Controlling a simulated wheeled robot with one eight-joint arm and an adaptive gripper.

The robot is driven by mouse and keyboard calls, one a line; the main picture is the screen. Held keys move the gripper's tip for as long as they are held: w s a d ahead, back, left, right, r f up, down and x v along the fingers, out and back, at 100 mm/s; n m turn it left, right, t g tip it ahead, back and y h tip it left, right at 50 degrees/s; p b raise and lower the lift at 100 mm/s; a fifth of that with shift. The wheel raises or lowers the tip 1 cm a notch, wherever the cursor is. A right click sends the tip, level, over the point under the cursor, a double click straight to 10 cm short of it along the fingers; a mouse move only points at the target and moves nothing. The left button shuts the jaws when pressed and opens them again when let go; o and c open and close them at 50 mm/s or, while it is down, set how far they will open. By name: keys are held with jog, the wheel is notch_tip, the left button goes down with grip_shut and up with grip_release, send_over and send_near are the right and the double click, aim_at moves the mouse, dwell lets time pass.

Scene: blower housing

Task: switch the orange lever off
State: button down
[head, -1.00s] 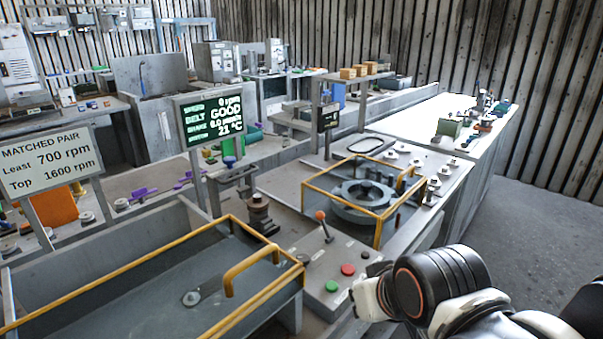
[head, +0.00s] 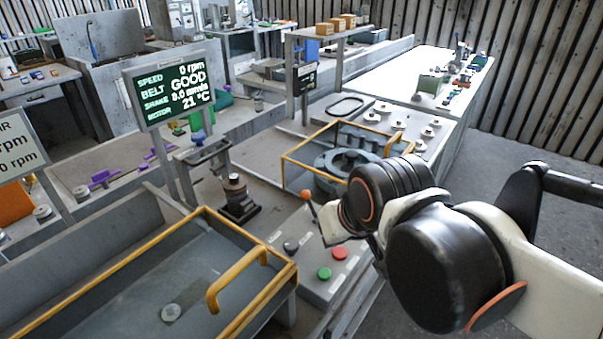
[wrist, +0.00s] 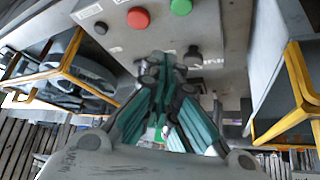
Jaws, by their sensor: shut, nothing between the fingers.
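The orange lever (head: 306,195) shows its round orange knob and part of a thin stem on the grey control panel (head: 309,286). The stem's lower part is hidden behind my wrist in the head view. My gripper (head: 333,228) is at the panel, just right of the lever; I cannot tell whether it touches it. In the wrist view my teal fingers (wrist: 160,68) are shut and empty above the panel. I cannot make out the lever there; the fingers may hide it.
The panel also carries a green button (head: 324,274), a red button (head: 339,254) and a black knob (head: 291,245). A yellow-railed housing (head: 345,160) stands behind it, a yellow-edged trough (head: 150,295) left. The display (head: 172,95) reads 0 rpm and belt GOOD.

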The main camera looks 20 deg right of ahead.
notch_tip(320, 180, up, 8)
jog(key=f+g+p, duration=0.1)
jog(key=g+p, duration=0.1)
jog(key=p, duration=0.4)
send_over(311, 206)
jog(key=s+a, duration=0.2)
jog(key=s, duration=0.3)
jog(key=w+m+g+h+p, duration=0.1)
jog(key=w+p, duration=0.5)
jog(key=w, duration=0.6)
jog(key=shift+w+d+m+g+h, duration=0.3)
jog(key=shift+d+g, duration=0.1)
jog(key=shift+g, duration=0.3)
jog(key=b+x, duration=0.2)
jog(key=x, duration=0.8)
jog(key=shift+s+f+b, duration=0.1)
jog(key=shift+b, duration=0.3)
jog(key=shift+s+a+r+b, duration=0.1)
jog(key=shift+s+a+r, duration=0.05)
jog(key=shift+s, duration=0.5)
jog(key=shift+s+a+r+b, duration=0.1)
jog(key=shift+s+b, duration=0.05)
jog(key=shift+s, duration=0.55)
jog(key=shift+s+a+r+b, duration=0.1)
jog(key=shift+s+a+r, duration=0.05)
jog(key=shift+s, duration=0.5)
